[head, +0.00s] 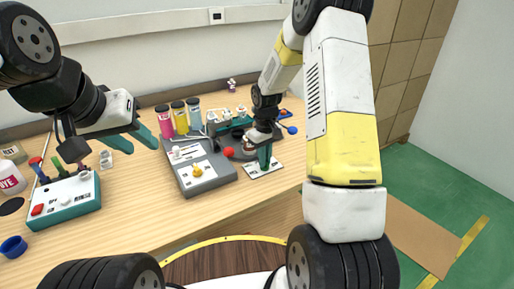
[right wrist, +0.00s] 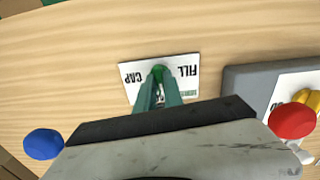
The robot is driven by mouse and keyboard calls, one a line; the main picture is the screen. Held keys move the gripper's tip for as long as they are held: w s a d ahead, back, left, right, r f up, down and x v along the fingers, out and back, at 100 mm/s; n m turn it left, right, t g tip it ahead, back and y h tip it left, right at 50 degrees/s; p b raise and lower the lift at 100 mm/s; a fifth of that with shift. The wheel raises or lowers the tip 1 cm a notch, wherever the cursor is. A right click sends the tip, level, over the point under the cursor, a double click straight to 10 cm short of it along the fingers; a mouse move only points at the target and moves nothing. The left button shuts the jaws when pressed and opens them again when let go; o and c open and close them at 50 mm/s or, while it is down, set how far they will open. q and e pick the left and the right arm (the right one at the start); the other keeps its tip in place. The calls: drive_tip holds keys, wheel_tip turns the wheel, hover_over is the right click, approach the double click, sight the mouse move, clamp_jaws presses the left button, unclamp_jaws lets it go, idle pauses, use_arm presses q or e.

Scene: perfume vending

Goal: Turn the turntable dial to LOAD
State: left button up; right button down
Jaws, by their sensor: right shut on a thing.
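A white card (right wrist: 128,68) printed FILL and CAP lies on the table, with a green knob (right wrist: 161,71) standing on it. Other print on it is hidden or too small to read. In the right wrist view my right gripper (right wrist: 160,82) is shut on the green knob, its teal fingers on either side. In the head view the card (head: 253,172) lies under my right gripper (head: 264,166), which points down; the knob is hidden there. My left gripper (head: 146,138) hangs above the table's left part; its finger gap is unclear.
A grey panel (head: 212,182) with a yellow knob (head: 197,170) stands left of the card. Pink, yellow and blue bottles (head: 180,118) stand behind it. A teal box (head: 65,215) with a red button is at left. A red ball (head: 228,152) and a blue ball (head: 292,130) flank my right wrist.

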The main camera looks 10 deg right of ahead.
drive_tip(key=shift+m, duration=0.5)
drive_tip(key=c, duration=1.5)
unclamp_jaws()
drive_tip(key=shift+o, duration=0.2)
drive_tip(key=shift+r, duration=3.95)
